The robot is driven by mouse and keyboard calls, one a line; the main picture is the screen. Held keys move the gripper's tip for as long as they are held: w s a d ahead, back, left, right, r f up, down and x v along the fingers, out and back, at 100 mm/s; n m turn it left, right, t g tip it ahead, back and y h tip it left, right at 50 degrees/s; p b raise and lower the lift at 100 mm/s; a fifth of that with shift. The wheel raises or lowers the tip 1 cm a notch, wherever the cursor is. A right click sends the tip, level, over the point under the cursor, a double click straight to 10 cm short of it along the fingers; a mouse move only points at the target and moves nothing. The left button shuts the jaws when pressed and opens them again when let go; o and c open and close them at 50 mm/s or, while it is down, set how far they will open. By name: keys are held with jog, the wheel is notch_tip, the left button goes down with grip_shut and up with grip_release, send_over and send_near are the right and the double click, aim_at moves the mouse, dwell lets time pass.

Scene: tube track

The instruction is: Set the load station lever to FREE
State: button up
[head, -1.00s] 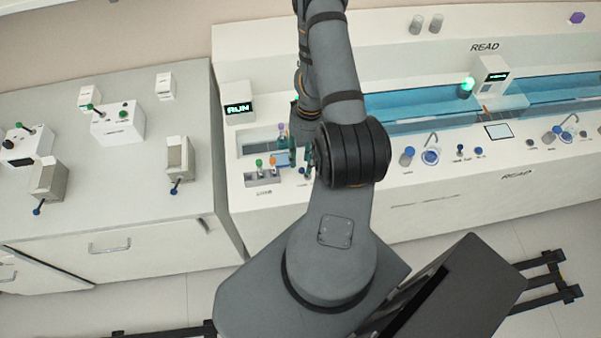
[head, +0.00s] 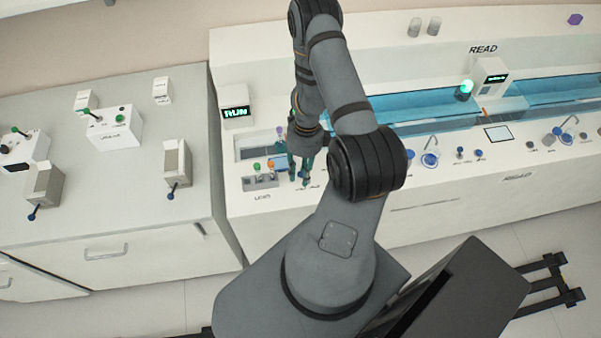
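The load station (head: 262,184), marked with a small label that seems to read LOAD, is at the left end of the long white bench in the head view. My gripper (head: 299,180) points down just right of these knobs, over small blue-tipped parts. Its two dark green fingers are seen small; whether they touch or hold anything is unclear. I cannot tell which part is the lever, nor its setting. The display box (head: 236,114) behind shows green text too small to read surely.
A blue water-like channel (head: 430,110) runs along the bench to the right, with a READ station (head: 491,78) there. A separate grey counter (head: 120,220) at left carries several small lever boxes (head: 113,126). My arm hides part of the bench middle.

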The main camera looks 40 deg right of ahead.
grip_shut()
